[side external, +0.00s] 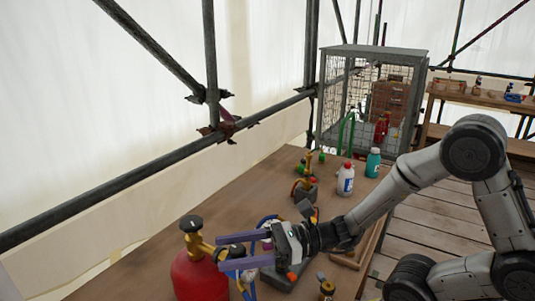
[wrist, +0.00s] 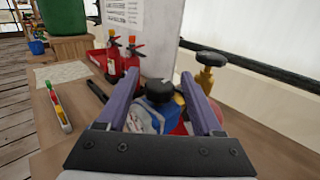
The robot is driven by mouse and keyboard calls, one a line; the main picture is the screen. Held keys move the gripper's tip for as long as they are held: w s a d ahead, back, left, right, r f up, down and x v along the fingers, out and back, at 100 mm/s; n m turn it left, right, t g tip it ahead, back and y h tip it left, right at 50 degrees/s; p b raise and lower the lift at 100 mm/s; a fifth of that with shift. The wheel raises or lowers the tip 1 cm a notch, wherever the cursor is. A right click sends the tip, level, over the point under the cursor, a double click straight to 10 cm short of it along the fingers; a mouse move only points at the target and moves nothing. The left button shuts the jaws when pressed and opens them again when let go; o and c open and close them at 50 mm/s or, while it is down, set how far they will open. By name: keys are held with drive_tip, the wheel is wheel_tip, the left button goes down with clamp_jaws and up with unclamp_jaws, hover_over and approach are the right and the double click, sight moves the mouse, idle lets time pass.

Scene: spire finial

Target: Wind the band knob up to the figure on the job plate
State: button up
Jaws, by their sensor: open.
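My gripper (side external: 220,252) is open, its two purple fingers reaching left over the bench beside a red cylinder (side external: 197,275). In the wrist view my gripper (wrist: 161,76) has a black knob (wrist: 160,91) between its fingers, on a blue body. Gaps seem to show on both sides of the knob; contact is not clear. I cannot tell for sure that this is the band knob, and no figure on it is readable. A white sheet with dark print (wrist: 125,10) stands at the back; I cannot tell whether it is the job plate.
A brass valve (wrist: 209,66) rises from the cylinder, right of my fingers. Red bottles (wrist: 131,54) stand behind. White (side external: 346,179) and teal (side external: 373,163) bottles and a wire cage (side external: 345,85) are farther along the bench.

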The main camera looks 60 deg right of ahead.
drive_tip(key=shift+v, duration=5.75)
drive_tip(key=s+a+r+n+g+y, duration=0.2)
drive_tip(key=s+a+n+g, duration=0.3)
drive_tip(key=a+n+g, duration=0.3)
drive_tip(key=s+f+n+g+h, duration=0.2)
drive_tip(key=s+n+g+h, duration=0.35)
drive_tip(key=n, duration=0.25)
drive_tip(key=s+d+n+t+h, duration=0.1)
drive_tip(key=d+n+t+h, duration=0.1)
drive_tip(key=d+n+h, duration=0.3)
drive_tip(key=w+d+r+m+t+h, duration=0.2)
drive_tip(key=w+d+r, duration=0.35)
drive_tip(key=w, duration=0.25)
drive_tip(key=w+d+r+m+t+h, duration=0.1)
drive_tip(key=w+d+r+m+h, duration=0.15)
drive_tip(key=w+d+r, duration=0.5)
drive_tip(key=w+d+f+m+g, duration=0.1)
drive_tip(key=w+d+f+m, duration=0.1)
drive_tip(key=w, duration=0.4)
drive_tip(key=w+d+f+m+g, duration=0.1)
drive_tip(key=w+d+f+m, duration=0.2)
drive_tip(key=w+d, duration=0.4)
drive_tip(key=shift+w+f, duration=0.2)
drive_tip(key=shift+f, duration=0.4)
